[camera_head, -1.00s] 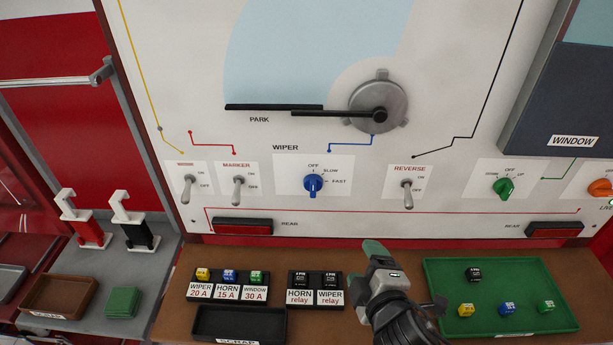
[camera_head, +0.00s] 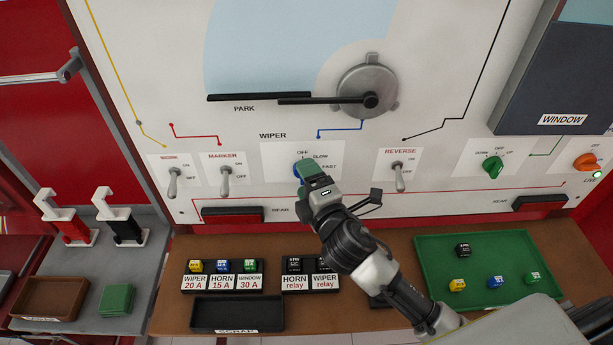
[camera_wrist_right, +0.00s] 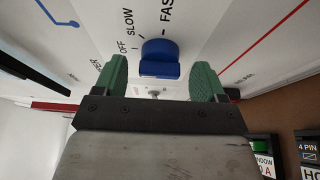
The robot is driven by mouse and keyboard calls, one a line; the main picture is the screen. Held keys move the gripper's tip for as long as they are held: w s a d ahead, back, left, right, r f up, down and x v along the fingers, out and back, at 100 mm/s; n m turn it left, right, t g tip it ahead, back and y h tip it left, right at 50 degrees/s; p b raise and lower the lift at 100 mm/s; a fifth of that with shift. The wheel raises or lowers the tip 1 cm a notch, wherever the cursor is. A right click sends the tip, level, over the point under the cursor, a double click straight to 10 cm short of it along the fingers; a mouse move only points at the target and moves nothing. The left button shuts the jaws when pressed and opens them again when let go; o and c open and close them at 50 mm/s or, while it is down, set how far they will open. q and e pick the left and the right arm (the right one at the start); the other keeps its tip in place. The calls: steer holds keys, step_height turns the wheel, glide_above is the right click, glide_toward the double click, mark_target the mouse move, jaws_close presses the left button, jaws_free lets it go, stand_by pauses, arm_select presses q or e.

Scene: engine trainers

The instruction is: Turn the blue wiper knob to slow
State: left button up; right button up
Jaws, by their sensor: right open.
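The blue wiper knob (camera_head: 296,171) sits on the white panel under the WIPER label, with OFF, SLOW and FAST printed around it. In the head view my right gripper (camera_head: 309,172) covers most of it. In the right wrist view the knob (camera_wrist_right: 160,57) shows between and slightly beyond the two green fingertips of my right gripper (camera_wrist_right: 159,78). The fingers are open, with a visible gap on each side of the knob. Which mark the knob points to is hard to tell now. My left gripper is not in view.
Toggle switches for MARKER (camera_head: 226,180) and REVERSE (camera_head: 399,176) flank the knob. The wiper arm (camera_head: 290,98) lies across the panel above. Below, a wooden shelf (camera_head: 390,243) holds fuse and relay holders and a green tray (camera_head: 424,260).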

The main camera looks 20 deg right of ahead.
steer(key=shift+w, duration=0.25)
